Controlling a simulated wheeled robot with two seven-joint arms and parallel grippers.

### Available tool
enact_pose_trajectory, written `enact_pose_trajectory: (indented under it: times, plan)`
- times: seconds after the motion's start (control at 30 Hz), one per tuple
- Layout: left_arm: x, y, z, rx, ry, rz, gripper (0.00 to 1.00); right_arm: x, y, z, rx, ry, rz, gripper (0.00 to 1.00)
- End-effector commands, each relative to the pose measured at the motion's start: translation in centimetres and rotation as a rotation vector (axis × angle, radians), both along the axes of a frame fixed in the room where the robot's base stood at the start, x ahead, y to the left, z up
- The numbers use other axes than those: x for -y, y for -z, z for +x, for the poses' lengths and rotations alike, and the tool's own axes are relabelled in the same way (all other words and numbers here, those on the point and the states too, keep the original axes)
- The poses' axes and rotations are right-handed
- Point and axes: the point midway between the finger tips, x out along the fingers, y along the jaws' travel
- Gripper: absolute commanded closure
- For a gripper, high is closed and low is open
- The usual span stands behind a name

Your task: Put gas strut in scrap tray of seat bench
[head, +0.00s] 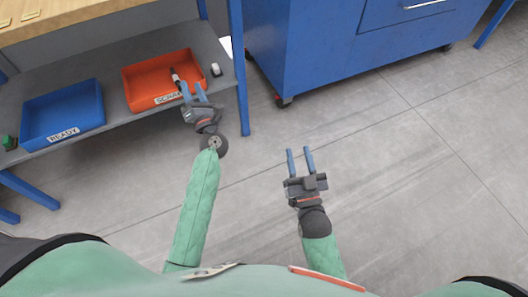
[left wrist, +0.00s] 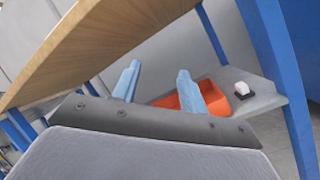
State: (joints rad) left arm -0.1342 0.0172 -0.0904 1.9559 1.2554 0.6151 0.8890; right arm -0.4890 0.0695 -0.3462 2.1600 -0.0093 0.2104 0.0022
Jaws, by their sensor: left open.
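The orange scrap tray (head: 140,92) sits on the grey lower shelf of the bench, its label partly covered by my left gripper. A small dark, white and red rod, seemingly the gas strut (head: 176,76), shows over the tray's inside, just beyond my left fingertips. I cannot tell whether it rests on the tray floor. My left gripper (head: 192,88) is open at the tray's front right. The left wrist view shows its spread fingers (left wrist: 158,82) and part of the tray (left wrist: 172,102), but no strut. My right gripper (head: 300,153) is open and empty above the floor.
A blue tray (head: 62,112) labelled READY stands left on the shelf (head: 115,67). A small white and black item (head: 216,69) lies right of the scrap tray. The wooden bench top (head: 60,15) overhangs the shelf. A blue cabinet (head: 335,55) stands right; the floor before it is clear.

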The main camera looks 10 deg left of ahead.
Motion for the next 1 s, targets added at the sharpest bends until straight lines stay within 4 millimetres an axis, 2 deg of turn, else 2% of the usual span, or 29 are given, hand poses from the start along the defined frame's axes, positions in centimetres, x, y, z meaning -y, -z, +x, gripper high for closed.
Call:
enact_pose_trajectory:
  times: [0.03, 0.17, 0.4, 0.6, 0.8, 1.0]
  plan:
    - [1.8, 0.0, -1.3, -0.04, 0.002, 0.136, 0.57, 0.0, 0.0, 0.0, 0.0, 0.0, 0.0, 0.64]
    - [6.7, -0.1, -4.2, -0.131, -0.011, 0.509, 0.57, 0.0, 0.0, 0.0, 0.0, 0.0, 0.0, 0.64]
    - [15.7, 1.1, -10.4, -0.243, -0.076, 1.193, 0.57, 0.0, 0.0, 0.0, 0.0, 0.0, 0.0, 0.64]
    - [21.5, 2.7, -15.3, -0.276, -0.165, 1.695, 0.57, 0.0, 0.0, 0.0, 0.0, -0.001, 0.0, 0.64]
    - [24.1, 3.7, -18.0, -0.275, -0.235, 1.966, 0.57, 0.0, 0.0, 0.0, 0.0, -0.001, 0.0, 0.64]
    - [24.6, 3.8, -18.5, -0.272, -0.252, 2.014, 0.57, 0.0, 0.0, 0.0, 0.0, -0.001, 0.0, 0.64]
